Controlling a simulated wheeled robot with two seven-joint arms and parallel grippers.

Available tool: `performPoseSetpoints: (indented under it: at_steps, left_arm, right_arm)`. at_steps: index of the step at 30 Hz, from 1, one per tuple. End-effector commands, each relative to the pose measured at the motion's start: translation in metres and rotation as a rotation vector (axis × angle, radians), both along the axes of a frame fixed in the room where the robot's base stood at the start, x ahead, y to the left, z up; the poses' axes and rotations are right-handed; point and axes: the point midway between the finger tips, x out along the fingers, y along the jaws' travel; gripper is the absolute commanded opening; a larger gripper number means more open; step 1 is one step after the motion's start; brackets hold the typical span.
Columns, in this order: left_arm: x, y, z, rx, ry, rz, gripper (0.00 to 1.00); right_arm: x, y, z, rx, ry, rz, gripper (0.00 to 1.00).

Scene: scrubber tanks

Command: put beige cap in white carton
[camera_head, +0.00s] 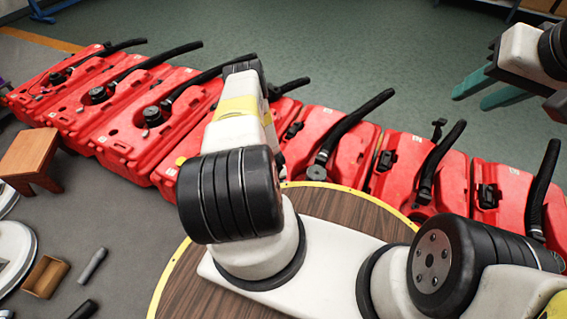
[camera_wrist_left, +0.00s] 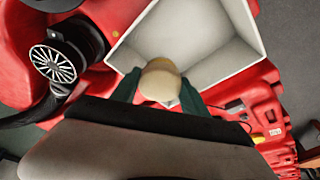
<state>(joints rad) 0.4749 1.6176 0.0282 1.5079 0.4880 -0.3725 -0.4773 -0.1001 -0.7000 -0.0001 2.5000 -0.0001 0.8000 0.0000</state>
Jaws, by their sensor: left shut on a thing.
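The beige cap (camera_wrist_left: 160,80) is between the teal fingers of my left gripper (camera_wrist_left: 160,92), which is shut on it in the left wrist view. The white carton (camera_wrist_left: 230,62) is open and empty where I can see inside, just beyond the cap in that view. I cannot tell whether the cap is above its rim or inside it. In the head view the left gripper, cap and carton are hidden behind my white arm. My right gripper (camera_head: 471,99) is at the upper right of the head view, its teal fingers apart and empty.
A row of red scrubber tanks (camera_head: 400,165) with black hoses crosses the head view. A black vented cap (camera_wrist_left: 53,63) is beside the carton. A wooden stool (camera_head: 38,155), a small wooden box (camera_head: 46,277) and a grey cylinder (camera_head: 92,265) are at left. Green floor behind is clear.

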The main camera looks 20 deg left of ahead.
Motion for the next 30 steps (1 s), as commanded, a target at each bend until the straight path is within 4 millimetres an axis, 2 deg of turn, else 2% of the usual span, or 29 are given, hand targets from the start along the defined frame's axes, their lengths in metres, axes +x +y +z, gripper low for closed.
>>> performPoseSetpoints:
  at_steps: [1, 7, 13, 16, 27, 28, 30]
  left_arm:
    - [-0.001, 0.0, -0.009, -0.001, 0.001, 0.002, 0.14]
    - [0.0, 0.0, -0.028, 0.001, -0.001, -0.001, 0.14]
    - [0.0, -0.001, -0.058, 0.0, 0.001, -0.001, 0.14]
    - [0.0, 0.0, -0.064, 0.001, -0.001, -0.002, 0.14]
    - [0.001, 0.0, -0.068, 0.001, -0.001, -0.002, 0.14]
    - [0.001, 0.0, -0.067, 0.001, -0.001, -0.002, 0.58]
    - [0.001, 0.0, -0.067, 0.001, -0.001, -0.001, 0.62]
  right_arm:
    - [0.0, 0.0, 0.0, 0.0, 0.0, 0.0, 0.36]
    - [0.0, 0.0, 0.0, 0.0, 0.0, 0.0, 0.36]
    - [0.0, 0.0, 0.0, 0.0, 0.0, 0.0, 0.36]
    - [0.0, 0.0, 0.0, 0.0, 0.0, 0.0, 0.36]
    - [0.0, 0.0, 0.0, 0.0, 0.0, 0.0, 0.36]
    - [0.0, 0.0, 0.0, 0.0, 0.0, 0.0, 0.36]
    - [0.0, 0.0, 0.0, 0.0, 0.0, 0.0, 0.36]
